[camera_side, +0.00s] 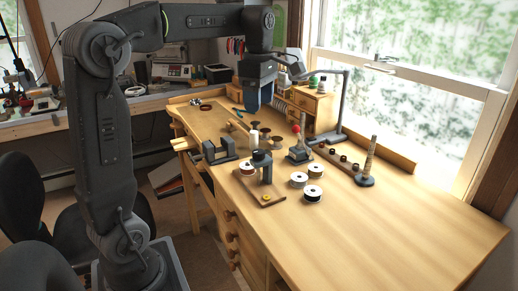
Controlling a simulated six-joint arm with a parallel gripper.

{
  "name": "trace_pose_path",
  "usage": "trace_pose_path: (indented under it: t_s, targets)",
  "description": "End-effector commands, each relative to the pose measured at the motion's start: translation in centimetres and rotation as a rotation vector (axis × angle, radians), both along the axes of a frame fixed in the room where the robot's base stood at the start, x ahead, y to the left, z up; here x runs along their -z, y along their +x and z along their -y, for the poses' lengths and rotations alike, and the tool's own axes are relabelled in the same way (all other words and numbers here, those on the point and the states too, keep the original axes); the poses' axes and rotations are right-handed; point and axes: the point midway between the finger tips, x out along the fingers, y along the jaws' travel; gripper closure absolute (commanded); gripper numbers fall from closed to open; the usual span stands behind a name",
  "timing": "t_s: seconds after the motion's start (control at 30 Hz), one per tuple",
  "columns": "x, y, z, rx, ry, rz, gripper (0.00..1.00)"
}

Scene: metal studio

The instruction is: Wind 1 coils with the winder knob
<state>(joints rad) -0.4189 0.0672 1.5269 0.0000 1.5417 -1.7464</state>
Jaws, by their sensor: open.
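A small device with a red ball knob (296,129), which looks like the winder knob, stands on a grey base (298,156) near the middle of the wooden workbench. My gripper (251,109) points down over the back left part of the bench, to the left of the red knob and apart from it. It is open, and I see nothing held in it. The fingers are small and dark here, so the gap between them is hard to make out. Any wire or coil on the winder is too small to tell.
White-topped spools (313,193) lie in front of the knob. A wooden board with a dark post (262,160) and a vise (219,151) stand left. A tapered mandrel (369,162), a lamp (341,110) and a drawer cabinet (315,104) stand right and behind. The front right bench is clear.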

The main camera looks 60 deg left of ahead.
Motion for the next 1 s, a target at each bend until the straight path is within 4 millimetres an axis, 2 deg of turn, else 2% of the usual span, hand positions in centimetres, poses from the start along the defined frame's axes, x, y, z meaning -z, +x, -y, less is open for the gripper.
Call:
trace_pose_path:
  t_s: [0.13,0.27,0.7,0.83,1.0]
  targets:
    - [0.7,0.2,-0.4,-0.040,-0.004,-0.009,0.40]
    - [2.4,0.1,-0.3,-0.037,-0.005,-0.010,0.40]
    - [11.1,0.1,-0.3,-0.034,-0.004,-0.008,0.40]
    - [12.7,0.1,-0.3,-0.034,-0.003,-0.008,0.40]
    - [13.7,0.1,-0.3,-0.033,-0.003,-0.005,0.40]
